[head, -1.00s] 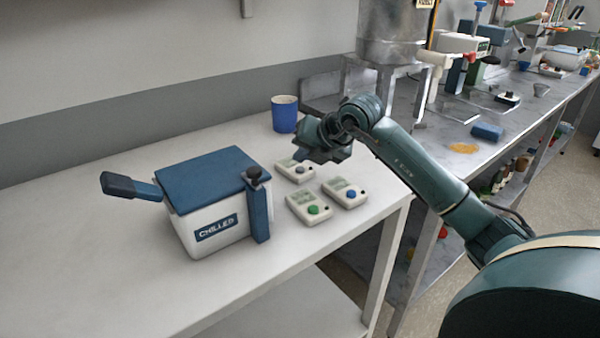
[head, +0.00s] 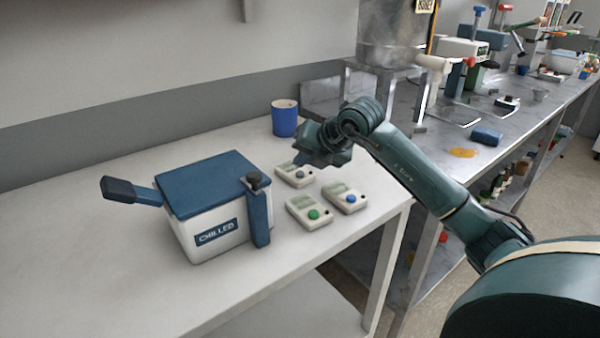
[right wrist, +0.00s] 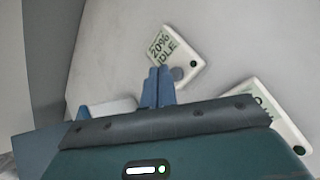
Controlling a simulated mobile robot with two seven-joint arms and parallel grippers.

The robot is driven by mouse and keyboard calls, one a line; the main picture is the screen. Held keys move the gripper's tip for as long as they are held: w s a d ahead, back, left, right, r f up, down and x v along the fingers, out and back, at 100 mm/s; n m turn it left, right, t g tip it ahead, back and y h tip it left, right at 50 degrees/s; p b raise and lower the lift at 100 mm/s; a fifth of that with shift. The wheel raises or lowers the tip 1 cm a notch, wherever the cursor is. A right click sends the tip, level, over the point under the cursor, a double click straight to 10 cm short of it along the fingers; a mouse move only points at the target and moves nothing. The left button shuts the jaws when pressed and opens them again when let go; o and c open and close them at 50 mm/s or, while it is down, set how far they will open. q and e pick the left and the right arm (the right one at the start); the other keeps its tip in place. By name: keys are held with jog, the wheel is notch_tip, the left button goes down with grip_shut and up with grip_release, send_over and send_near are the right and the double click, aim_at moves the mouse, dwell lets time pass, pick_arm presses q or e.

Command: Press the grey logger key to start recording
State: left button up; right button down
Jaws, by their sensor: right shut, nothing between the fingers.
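Three white loggers lie on the white table. The logger with the grey key (head: 284,173) is at the back, its key partly visible beneath my right gripper. The others have a green key (head: 313,214) and a blue key (head: 350,198). My right gripper (head: 297,162) is shut and empty, just above the grey-key logger. In the right wrist view, the shut fingertips (right wrist: 158,72) appear beside the grey key (right wrist: 178,73); I cannot tell whether they touch it. That logger's display (right wrist: 161,46) reads 20% IDLE. My left gripper is not in view.
A white box marked CHILLED (head: 190,236) with a blue lid (head: 205,180) and dark handle stands left of the loggers. A blue cup (head: 285,120) stands behind them. A metal bench (head: 440,150) with equipment is at the right. The table's left part is clear.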

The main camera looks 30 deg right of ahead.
aim_at(304, 179)
dwell(0.8)
jog(key=shift+f+b, duration=0.4)
jog(key=shift+f, duration=0.05)
jog(key=shift+f+b, duration=0.4)
jog(key=shift+f, duration=0.1)
dwell(0.5)
jog(key=shift+r, duration=0.1)
dwell(0.3)
jog(key=shift+r+p, duration=0.65)
jog(key=shift+r, duration=0.15)
notch_tip(304, 179, up, 5)
jog(key=p, duration=0.3)
dwell(0.8)
